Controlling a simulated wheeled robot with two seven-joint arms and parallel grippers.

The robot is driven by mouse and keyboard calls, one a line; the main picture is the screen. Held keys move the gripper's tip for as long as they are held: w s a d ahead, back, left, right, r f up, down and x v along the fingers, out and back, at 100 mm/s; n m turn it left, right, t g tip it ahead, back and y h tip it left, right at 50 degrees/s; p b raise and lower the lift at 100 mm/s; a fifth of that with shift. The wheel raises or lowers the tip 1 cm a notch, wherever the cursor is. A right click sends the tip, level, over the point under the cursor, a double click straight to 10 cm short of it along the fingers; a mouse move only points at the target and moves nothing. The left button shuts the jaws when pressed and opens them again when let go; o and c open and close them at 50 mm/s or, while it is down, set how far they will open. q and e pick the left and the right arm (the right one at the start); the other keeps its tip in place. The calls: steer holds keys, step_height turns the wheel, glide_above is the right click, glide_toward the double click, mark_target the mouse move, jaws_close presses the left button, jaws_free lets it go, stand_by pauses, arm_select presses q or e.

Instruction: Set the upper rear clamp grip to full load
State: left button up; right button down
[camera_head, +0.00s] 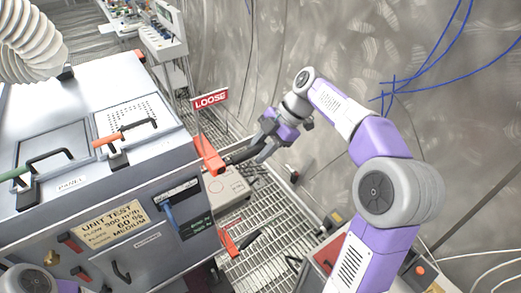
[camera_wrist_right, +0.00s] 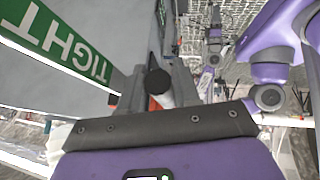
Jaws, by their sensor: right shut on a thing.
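The upper rear clamp is an orange-red lever (camera_head: 209,156) on the right side of the grey unit. Its dark grip (camera_head: 236,157) sticks out to the right. A red LOOSE sign (camera_head: 211,100) stands above it. My right gripper (camera_head: 256,150) is at the outer end of this grip and is shut on it. In the right wrist view, the grip's dark round end (camera_wrist_right: 157,82) sits between the two fingers, with some orange behind it. A green TIGHT sign (camera_wrist_right: 68,45) lies at the left there. My left gripper is not in view.
A second orange clamp (camera_head: 229,243) with a dark grip is lower on the unit. The grey unit (camera_head: 150,190) fills the left, with handles on its top. A grey box (camera_head: 228,186) sits behind the clamps above grating. A curved metal wall (camera_head: 350,50) with blue cables is at the right.

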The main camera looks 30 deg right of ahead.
steer(key=shift+s+f+g, duration=0.1)
steer(key=shift+f+g, duration=0.2)
steer(key=shift+f, duration=0.45)
steer(key=c, duration=0.9)
jaws_free()
steer(key=shift+r, duration=0.15)
steer(key=shift+d+r+p, duration=0.2)
steer(key=shift+r+p, duration=0.15)
steer(key=shift+r, duration=0.1)
steer(key=p+v, duration=0.5)
steer(key=v, duration=0.2)
steer(key=shift+s+d+p, duration=0.15)
steer(key=shift+d+p, duration=0.05)
steer(key=shift+p, duration=0.15)
